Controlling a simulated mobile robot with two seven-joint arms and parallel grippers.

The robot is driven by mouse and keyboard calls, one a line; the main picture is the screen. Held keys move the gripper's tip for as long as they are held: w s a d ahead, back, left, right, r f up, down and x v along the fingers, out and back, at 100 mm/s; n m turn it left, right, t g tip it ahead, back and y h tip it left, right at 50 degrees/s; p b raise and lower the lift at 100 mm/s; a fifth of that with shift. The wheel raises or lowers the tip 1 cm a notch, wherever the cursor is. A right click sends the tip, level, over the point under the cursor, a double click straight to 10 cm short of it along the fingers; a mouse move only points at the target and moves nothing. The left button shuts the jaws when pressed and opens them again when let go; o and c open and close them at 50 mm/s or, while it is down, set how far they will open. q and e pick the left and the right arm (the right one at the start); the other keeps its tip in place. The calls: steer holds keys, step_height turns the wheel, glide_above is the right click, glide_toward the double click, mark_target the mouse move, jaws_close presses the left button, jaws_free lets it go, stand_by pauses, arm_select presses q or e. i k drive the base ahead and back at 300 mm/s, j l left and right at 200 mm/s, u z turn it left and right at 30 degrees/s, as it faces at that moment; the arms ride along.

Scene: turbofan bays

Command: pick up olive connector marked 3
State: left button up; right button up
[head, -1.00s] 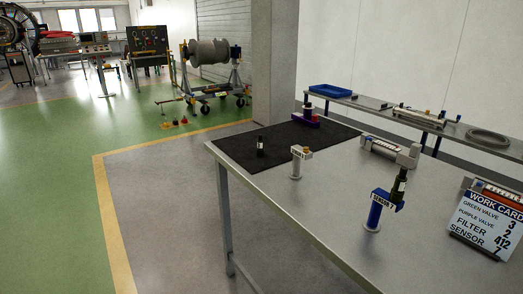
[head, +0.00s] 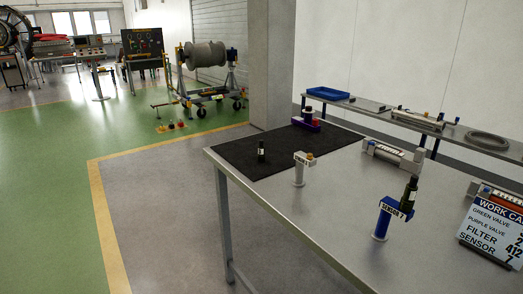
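A small dark connector (head: 261,151) with a pale label stands upright on the black mat (head: 290,152). A second dark, olive-looking connector (head: 409,191) with a pale label stands upright at the blue stand marked SENSOR (head: 382,220), on the near right of the grey table (head: 320,205). The marks on both connectors are too small to read, so I cannot tell which is marked 3. Neither of my grippers is in view.
A white stand (head: 299,172) with an orange-brown top is beside the mat. A purple holder (head: 306,124) is at the mat's far end. A work card (head: 492,232) stands at the right. A grey pillar (head: 272,65) rises behind the table. Open floor (head: 165,210) lies left.

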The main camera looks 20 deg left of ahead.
mark_target(260, 155)
steer(key=i+j+z, duration=0.15)
steer(key=j, duration=0.4)
steer(key=i+j+z, duration=0.1)
steer(key=i+j, duration=0.15)
steer(key=j, duration=0.35)
steer(key=i+j+z, duration=0.15)
steer(key=j, duration=0.45)
steer(key=i+j+z, duration=0.15)
steer(key=j, duration=0.45)
steer(key=i+j+z, duration=0.15)
steer(key=j, duration=0.45)
steer(key=i+j+z, duration=0.1)
steer(key=j, duration=0.55)
